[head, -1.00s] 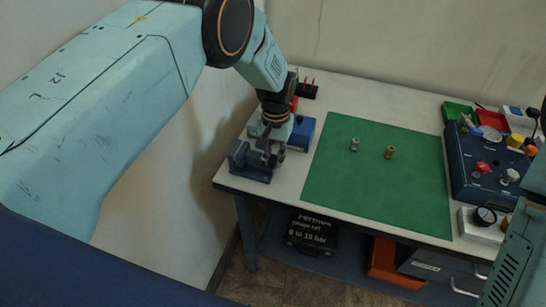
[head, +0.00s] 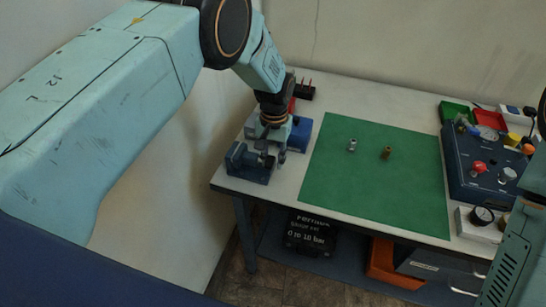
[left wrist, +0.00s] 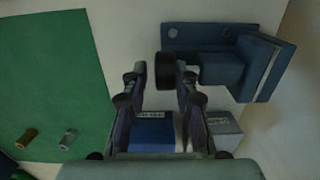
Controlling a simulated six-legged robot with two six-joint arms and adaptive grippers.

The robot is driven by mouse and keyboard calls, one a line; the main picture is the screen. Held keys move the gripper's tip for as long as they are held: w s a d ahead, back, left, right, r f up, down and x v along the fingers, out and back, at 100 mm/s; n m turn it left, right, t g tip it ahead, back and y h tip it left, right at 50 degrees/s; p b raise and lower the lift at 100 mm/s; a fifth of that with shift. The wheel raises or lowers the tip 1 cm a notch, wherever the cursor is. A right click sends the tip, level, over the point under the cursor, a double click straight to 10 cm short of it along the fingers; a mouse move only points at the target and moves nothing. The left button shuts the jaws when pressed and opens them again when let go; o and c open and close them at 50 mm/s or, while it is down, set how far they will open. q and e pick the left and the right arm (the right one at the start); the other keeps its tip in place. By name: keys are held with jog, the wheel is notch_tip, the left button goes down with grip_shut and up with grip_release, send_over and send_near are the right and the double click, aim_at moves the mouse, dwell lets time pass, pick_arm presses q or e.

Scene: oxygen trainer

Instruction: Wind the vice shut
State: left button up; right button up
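The blue vice (head: 247,168) stands at the near left corner of the table. It also shows at the upper right of the left wrist view (left wrist: 225,65), with a dark round knob (left wrist: 166,71) on its side. My left gripper (head: 266,150) points down over the vice. In the left wrist view its fingertips (left wrist: 160,76) are apart, with the knob between them. The knob lies nearer the right finger, and a gap shows on the left; I cannot tell whether the right finger touches it. My right gripper is out of view.
A green mat (head: 375,185) holds two small fittings (head: 352,145) and (head: 386,153). A blue box (head: 300,134) sits close behind the vice. A dark blue panel with knobs (head: 482,170) and a gauge block (head: 478,222) stand at the right. A wall borders the left.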

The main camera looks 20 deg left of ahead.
pick_arm(q)
notch_tip(320, 180, up, 12)
jog(key=shift+w, duration=0.35)
jog(key=shift+a, duration=0.1)
